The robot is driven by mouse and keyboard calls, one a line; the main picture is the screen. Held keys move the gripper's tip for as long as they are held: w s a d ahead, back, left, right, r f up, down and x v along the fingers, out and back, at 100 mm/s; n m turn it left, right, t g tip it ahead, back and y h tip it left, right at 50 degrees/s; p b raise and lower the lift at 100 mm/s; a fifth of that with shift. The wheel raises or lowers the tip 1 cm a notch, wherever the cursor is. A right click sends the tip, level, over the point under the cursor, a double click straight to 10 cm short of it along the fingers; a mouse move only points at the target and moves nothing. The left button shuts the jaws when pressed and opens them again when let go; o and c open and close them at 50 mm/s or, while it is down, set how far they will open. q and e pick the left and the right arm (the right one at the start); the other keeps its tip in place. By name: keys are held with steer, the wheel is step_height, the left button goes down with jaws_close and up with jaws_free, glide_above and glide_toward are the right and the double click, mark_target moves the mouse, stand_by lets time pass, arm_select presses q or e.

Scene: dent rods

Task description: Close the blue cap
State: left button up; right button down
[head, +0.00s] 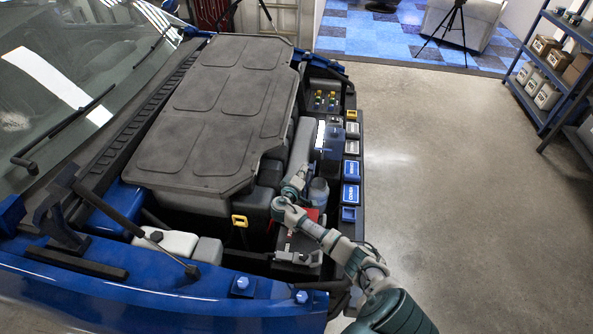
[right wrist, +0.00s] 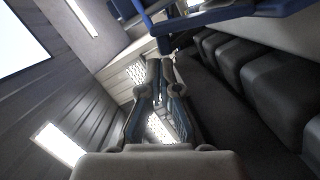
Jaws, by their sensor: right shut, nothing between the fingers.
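My right gripper (head: 298,176) reaches into the engine bay from the lower right in the head view. Its fingers are shut and empty. In the right wrist view the fingertips (right wrist: 158,66) come together near the middle. A blue-grey bottle-like part (head: 318,195) stands just right of the gripper in the head view. I cannot tell for sure whether its top is the blue cap. A blue frame-like part (right wrist: 232,14) lies beyond the fingertips at the top of the right wrist view, and it appears apart from them. My left gripper is out of view.
A large dark cover (head: 225,110) fills the bay left of my right gripper. A dark battery-like box (head: 300,250) sits under my right arm. Blue-labelled blocks (head: 351,170) line the bay's right edge. Open floor (head: 460,190) lies to the right.

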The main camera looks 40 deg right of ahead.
steer(key=s+d+f+m, duration=0.1)
steer(key=s+d+m+y+b, duration=0.1)
steer(key=s+d+m, duration=0.1)
steer(key=s+d+f+m+b, duration=0.1)
steer(key=s, duration=0.1)
steer(key=shift+d+f+t, duration=0.25)
steer(key=shift+f+t, duration=0.05)
steer(key=shift+s+f, duration=0.15)
steer(key=d+f, duration=0.1)
steer(key=s+d+f+b, duration=0.1)
steer(key=d, duration=0.1)
steer(key=shift+d+f, duration=0.25)
steer(key=shift+f, duration=0.15)
steer(key=shift+s+d+f, duration=0.1)
steer(key=shift+f, duration=0.1)
steer(key=shift+s+a+r+b, duration=0.1)
steer(key=shift+a+r+b, duration=0.1)
steer(key=shift+a, duration=0.3)
steer(key=shift+a+r+b, duration=0.1)
steer(key=shift+a+r, duration=0.05)
steer(key=shift+a, duration=0.35)
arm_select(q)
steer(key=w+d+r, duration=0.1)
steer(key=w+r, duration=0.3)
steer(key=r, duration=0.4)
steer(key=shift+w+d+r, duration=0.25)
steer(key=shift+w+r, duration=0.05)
arm_select(e)
steer(key=shift+d, duration=0.1)
